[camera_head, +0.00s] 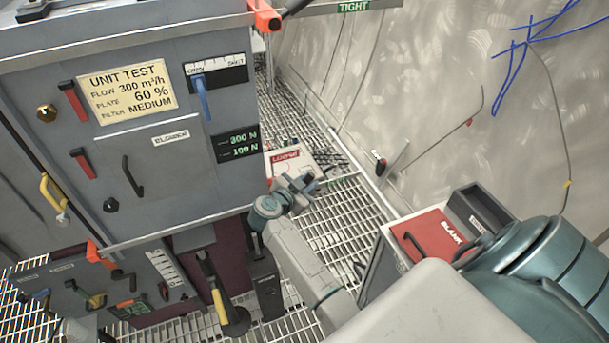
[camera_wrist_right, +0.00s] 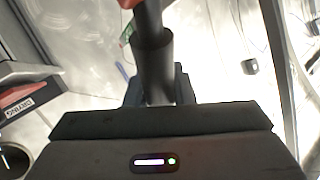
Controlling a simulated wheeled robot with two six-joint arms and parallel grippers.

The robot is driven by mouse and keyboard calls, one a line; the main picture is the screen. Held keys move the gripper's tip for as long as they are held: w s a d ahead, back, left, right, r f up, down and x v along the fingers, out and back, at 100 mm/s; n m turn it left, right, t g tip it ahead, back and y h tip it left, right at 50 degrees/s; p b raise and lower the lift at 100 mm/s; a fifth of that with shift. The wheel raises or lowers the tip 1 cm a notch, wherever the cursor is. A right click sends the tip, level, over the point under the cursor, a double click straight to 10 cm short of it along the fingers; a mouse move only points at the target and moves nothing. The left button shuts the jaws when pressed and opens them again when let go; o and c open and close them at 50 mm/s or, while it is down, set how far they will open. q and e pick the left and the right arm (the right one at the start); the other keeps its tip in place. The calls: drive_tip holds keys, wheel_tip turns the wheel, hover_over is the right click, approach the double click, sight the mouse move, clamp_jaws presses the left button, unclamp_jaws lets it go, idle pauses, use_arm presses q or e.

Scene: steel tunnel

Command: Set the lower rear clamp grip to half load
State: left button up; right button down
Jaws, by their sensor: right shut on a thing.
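My right gripper (camera_head: 303,187) is beside the right edge of the grey cabinet (camera_head: 180,205), at mid height. In the right wrist view it is shut on a dark round grip (camera_wrist_right: 154,65), with a bit of red at the top of the picture. I take this as the clamp grip; the clamp body is mostly hidden. A dark display (camera_head: 238,146) on the cabinet front shows 300 N above 100 N in green. An upper orange clamp (camera_head: 264,18) with a dark lever sits at the cabinet's top right corner. My left gripper is not in view.
A yellow UNIT TEST card (camera_head: 127,90) and a blue lever (camera_head: 201,98) are on the cabinet front. A lower panel (camera_head: 60,285) carries small levers. Grating floor (camera_head: 345,212) lies between cabinet and wall.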

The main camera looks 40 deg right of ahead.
drive_tip(key=shift+s+d+f+m+y+p, duration=0.1)
drive_tip(key=shift+d+f+m+y+p, duration=0.2)
drive_tip(key=shift+f+y+p, duration=0.55)
drive_tip(key=shift+s+d+f+m+y+p, duration=0.1)
drive_tip(key=shift+d+f+m+y+p, duration=0.25)
drive_tip(key=shift+p, duration=1.05)
drive_tip(key=shift+s+d+f+m+y+p, duration=0.15)
drive_tip(key=shift+d+f+y+p, duration=0.2)
drive_tip(key=shift+y+p, duration=0.55)
drive_tip(key=shift+w, duration=0.1)
drive_tip(key=c, duration=1.2)
unclamp_jaws()
drive_tip(key=shift+c, duration=0.2)
drive_tip(key=shift+a, duration=0.15)
